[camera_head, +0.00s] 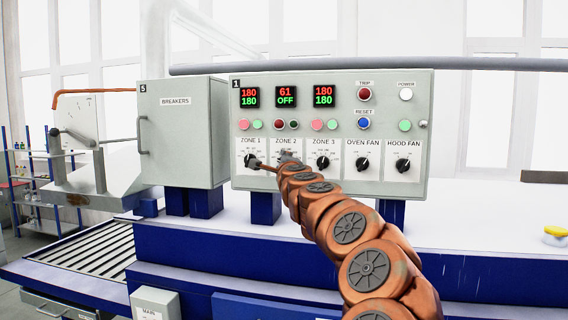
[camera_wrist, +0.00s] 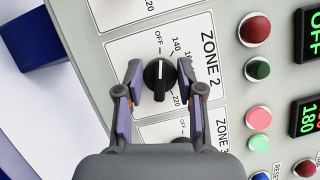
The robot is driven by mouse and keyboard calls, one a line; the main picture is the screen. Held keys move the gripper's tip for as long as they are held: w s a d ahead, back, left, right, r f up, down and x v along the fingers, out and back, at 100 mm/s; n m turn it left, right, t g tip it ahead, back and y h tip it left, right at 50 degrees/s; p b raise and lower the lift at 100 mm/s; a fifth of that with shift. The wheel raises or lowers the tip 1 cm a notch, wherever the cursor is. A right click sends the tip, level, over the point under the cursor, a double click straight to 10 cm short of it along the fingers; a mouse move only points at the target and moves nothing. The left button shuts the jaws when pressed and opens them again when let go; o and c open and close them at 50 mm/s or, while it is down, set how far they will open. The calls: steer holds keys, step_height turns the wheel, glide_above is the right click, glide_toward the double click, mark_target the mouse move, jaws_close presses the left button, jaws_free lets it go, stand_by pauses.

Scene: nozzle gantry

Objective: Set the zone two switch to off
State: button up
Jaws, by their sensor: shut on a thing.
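The zone two switch (camera_wrist: 160,80) is a round black knob with a white pointer line on the grey control panel (camera_head: 330,87). In the wrist view its pointer lies toward the OFF mark, which is printed just above it there. My gripper (camera_wrist: 160,77) has one finger on each side of the knob and is shut on it. In the head view my gripper (camera_head: 285,157) is at the zone 2 dial and hides the knob.
The zone 1 knob (camera_head: 250,161) and zone 3 knob (camera_head: 322,162) are close on either side. Oven fan (camera_head: 362,165) and hood fan (camera_head: 403,165) knobs are farther right. The breakers box (camera_head: 180,140) stands left of the panel. Zone 1 and 3 displays read 180.

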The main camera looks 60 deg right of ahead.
steer(key=o, duration=1.1)
steer(key=shift+o, duration=0.2)
steer(key=v, duration=1.2)
steer(key=shift+w, duration=0.1)
